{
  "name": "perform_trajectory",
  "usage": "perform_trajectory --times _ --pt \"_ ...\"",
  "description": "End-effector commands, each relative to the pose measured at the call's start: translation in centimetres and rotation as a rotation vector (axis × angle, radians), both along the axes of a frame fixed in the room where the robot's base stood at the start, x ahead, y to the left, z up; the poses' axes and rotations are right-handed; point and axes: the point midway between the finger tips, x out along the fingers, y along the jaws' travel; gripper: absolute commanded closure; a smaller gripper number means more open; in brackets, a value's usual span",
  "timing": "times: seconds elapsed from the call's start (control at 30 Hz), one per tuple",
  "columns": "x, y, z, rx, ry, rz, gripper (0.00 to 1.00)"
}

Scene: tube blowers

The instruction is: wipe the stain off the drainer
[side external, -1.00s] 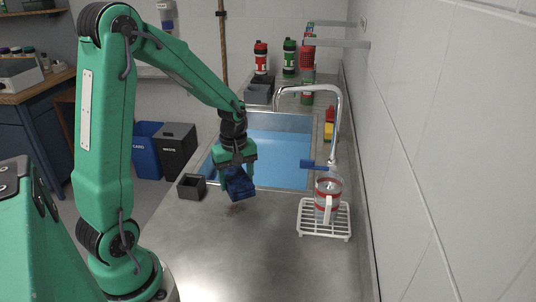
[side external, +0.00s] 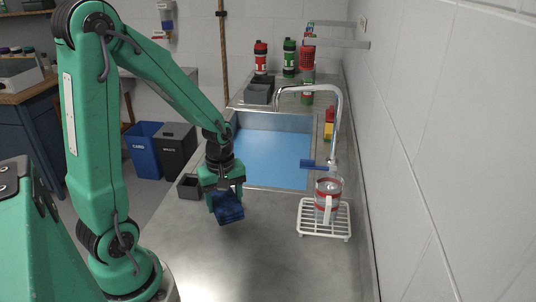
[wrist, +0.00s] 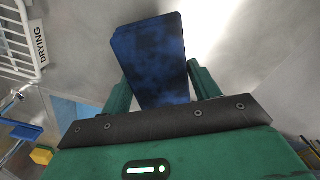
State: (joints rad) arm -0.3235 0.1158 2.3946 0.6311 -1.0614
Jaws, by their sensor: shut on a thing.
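My gripper (side external: 222,190) is shut on a dark blue sponge or folded cloth (side external: 229,209), low over the steel drainer (side external: 265,262). The blue pad also shows between the fingers in the wrist view (wrist: 150,55), mottled and slightly tilted. It is at or very near the drainer surface; I cannot tell whether it is touching. No brown stain shows now; the pad and gripper cover the area around where it was.
A white drying rack (side external: 325,235) holds a clear jug with red bands (side external: 328,188), to the right. The sink (side external: 275,155) and tap (side external: 337,110) are behind. A small dark box (side external: 190,187) stands close left of my gripper. The front drainer is clear.

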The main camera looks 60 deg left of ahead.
Motion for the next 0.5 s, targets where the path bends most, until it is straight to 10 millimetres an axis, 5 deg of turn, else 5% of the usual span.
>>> perform_trajectory --times 0.5 --pt "-0.1 0.0 -4.8 -0.001 0.003 0.0 0.61"
